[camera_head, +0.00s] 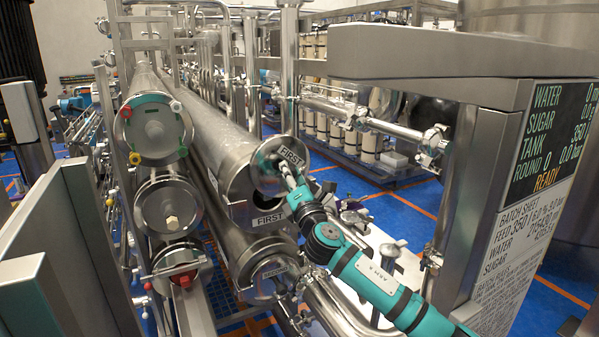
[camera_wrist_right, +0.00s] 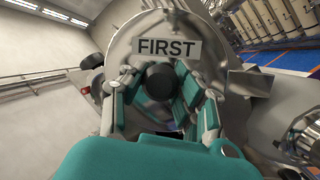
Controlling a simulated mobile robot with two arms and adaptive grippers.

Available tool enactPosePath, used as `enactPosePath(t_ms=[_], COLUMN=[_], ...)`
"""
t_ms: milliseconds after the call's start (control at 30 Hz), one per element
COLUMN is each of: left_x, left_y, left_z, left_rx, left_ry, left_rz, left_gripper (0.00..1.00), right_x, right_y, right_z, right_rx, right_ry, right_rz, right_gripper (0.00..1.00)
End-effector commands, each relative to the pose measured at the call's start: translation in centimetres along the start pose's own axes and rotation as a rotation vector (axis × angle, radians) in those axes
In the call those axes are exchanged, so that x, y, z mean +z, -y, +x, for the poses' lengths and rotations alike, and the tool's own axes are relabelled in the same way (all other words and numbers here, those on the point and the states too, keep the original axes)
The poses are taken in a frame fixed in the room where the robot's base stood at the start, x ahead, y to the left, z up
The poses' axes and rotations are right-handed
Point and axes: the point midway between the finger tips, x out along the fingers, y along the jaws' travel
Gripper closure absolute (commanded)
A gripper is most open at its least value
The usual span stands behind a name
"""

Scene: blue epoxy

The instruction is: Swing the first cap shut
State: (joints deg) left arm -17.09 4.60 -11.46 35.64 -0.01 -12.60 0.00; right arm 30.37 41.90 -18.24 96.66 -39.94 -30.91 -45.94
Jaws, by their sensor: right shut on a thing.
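The first cap (camera_head: 266,172) is a round steel disc with a "FIRST" plate, at the near end of a long steel tube (camera_head: 205,125). It stands ajar, with a dark gap below it at the tube mouth. A second "FIRST" plate (camera_head: 268,219) sits on the rim below. My right gripper (camera_head: 287,172) is at the cap's outer face. In the wrist view, the teal fingers of my right gripper (camera_wrist_right: 162,92) are shut around the black knob (camera_wrist_right: 161,82) below the cap's plate (camera_wrist_right: 166,48). My left gripper is not in view.
Other capped tubes (camera_head: 170,205) stand to the left, and another capped end (camera_head: 272,275) lies below. A steel post with a status screen (camera_head: 550,140) reading "READY" stands at right. A pipe with valves (camera_head: 370,122) runs behind. Blue floor shows at right.

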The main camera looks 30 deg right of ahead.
Motion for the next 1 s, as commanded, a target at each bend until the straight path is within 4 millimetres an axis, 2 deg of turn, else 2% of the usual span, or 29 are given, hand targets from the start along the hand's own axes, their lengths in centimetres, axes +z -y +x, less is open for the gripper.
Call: enactPosePath(t_ms=[33,100,500,1000], left_x=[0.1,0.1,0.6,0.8], left_y=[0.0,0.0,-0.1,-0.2], left_z=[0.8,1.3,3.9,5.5], left_rx=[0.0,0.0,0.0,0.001], left_ry=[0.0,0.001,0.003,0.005], left_rz=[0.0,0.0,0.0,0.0], left_gripper=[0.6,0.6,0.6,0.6], right_x=[-1.1,-1.8,-5.3,-7.0], right_y=[0.7,0.9,3.0,4.9], right_z=[-0.4,-0.7,-2.1,-3.0], right_rx=[0.009,0.027,0.128,0.2], right_ry=[-0.015,-0.028,-0.096,-0.142], right_rz=[-0.04,-0.104,-0.447,-0.688], right_gripper=[1.0,1.0,1.0,1.0])
